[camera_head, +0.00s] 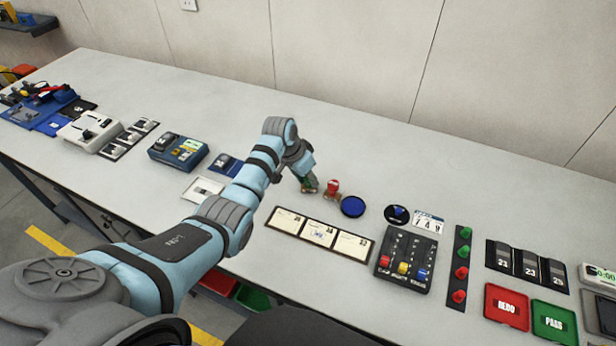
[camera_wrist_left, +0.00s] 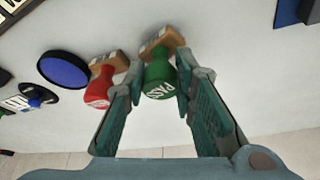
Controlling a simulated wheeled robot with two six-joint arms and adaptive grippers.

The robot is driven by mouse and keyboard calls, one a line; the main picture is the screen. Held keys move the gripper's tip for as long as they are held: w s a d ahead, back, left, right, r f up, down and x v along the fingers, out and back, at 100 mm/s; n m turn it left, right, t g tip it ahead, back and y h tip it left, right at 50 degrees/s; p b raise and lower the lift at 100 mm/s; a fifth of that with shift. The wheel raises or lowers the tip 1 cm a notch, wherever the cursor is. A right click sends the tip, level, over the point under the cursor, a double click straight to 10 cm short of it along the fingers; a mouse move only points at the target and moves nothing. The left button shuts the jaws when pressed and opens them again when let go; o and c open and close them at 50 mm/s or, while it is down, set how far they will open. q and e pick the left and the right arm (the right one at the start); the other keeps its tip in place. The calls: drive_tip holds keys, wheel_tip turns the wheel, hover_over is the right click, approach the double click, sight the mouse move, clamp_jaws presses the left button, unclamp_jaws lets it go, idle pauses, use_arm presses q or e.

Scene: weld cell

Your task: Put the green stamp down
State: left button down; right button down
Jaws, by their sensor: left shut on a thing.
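The green stamp (camera_wrist_left: 160,78), marked PASS on its knob, is between the fingers of my left gripper (camera_wrist_left: 160,90) in the left wrist view. The gripper is shut on it. In the head view my left gripper (camera_head: 309,186) is low over the table and mostly hides the stamp. I cannot tell whether the stamp's base touches the table. A red stamp (camera_head: 333,187) stands close beside it; it also shows in the left wrist view (camera_wrist_left: 101,88). A round blue ink pad (camera_head: 353,206) lies just right of the red stamp. My right gripper is not in view.
A strip of three cards (camera_head: 319,234) lies in front of the stamps. A panel with coloured knobs (camera_head: 407,262) and red REDO (camera_head: 506,306) and green PASS (camera_head: 554,322) trays are to the right. Several devices, including a blue one (camera_head: 178,151), stand left. The table behind the gripper is clear.

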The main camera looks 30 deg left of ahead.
use_arm(q)
drive_tip(key=shift+s, duration=0.1)
drive_tip(key=shift+f, duration=0.2)
drive_tip(key=c, duration=1.5)
unclamp_jaws()
drive_tip(key=shift+o, duration=0.8)
drive_tip(key=shift+w+f, duration=0.1)
drive_tip(key=shift+w, duration=0.15)
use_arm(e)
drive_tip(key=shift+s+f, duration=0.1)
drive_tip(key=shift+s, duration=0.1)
use_arm(q)
drive_tip(key=shift+r, duration=0.4)
drive_tip(key=p+v, duration=0.2)
drive_tip(key=v, duration=1)
drive_tip(key=shift+s+p, duration=0.15)
drive_tip(key=shift+p, duration=0.15)
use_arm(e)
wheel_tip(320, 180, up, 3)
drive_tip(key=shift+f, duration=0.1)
